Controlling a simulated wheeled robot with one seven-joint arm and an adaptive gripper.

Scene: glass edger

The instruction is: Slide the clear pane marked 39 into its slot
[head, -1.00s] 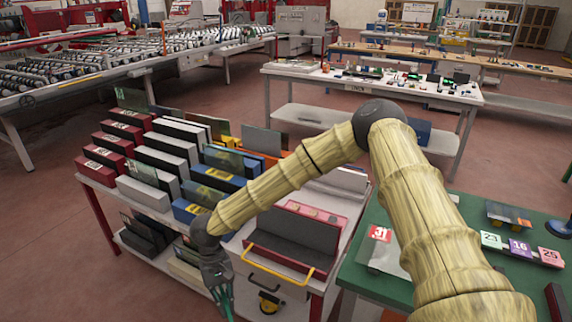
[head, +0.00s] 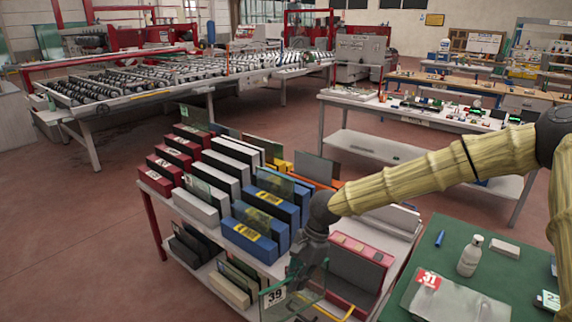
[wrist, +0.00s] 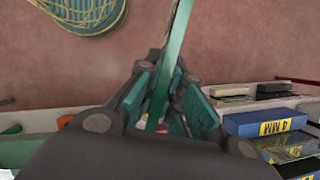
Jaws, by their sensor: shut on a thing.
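My gripper (head: 298,284) is shut on the clear pane marked 39 (head: 274,297), at the front of the rack cart. Its white 39 tag faces the head camera. In the wrist view the pane (wrist: 178,35) shows edge-on as a green strip between the fingers of my gripper (wrist: 165,100). The rack has red (head: 167,168), white (head: 196,204) and blue (head: 249,238) slotted blocks, some with panes standing in them. A blue block with a yellow 4 MM label (wrist: 265,122) lies right of my gripper in the wrist view. The pane is outside these slots.
A green table (head: 440,262) at right holds a pane tagged 31 (head: 428,281), a white bottle (head: 470,256) and a blue marker (head: 440,238). A red-and-grey bin (head: 356,268) sits on the cart beside my gripper. Open floor (head: 90,250) lies left of the cart.

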